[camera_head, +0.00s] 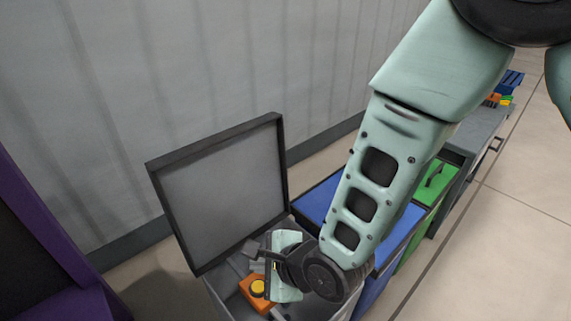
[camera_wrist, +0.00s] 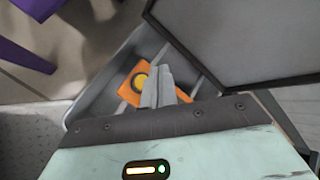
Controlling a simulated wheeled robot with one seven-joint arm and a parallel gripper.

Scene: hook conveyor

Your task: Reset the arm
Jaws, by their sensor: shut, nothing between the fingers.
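My pale green arm reaches down from the upper right in the head view, and its end is over an open grey box (camera_head: 218,291). My gripper (camera_wrist: 160,76) is shut and empty in the wrist view, its two grey fingers together. In the head view the fingers are hard to make out. An orange block with a round yellow button (camera_head: 258,287) is inside the box. The block also shows in the wrist view (camera_wrist: 130,94), just beyond and left of the fingertips. I cannot tell whether the fingers touch it.
The box's framed grey lid (camera_head: 225,190) stands open behind my wrist. Blue (camera_head: 319,199) and green (camera_head: 432,185) containers stand to the right, partly hidden by my arm. A purple frame (camera_head: 50,240) is at the left. A grey wall (camera_head: 180,80) runs behind; clear floor lies right.

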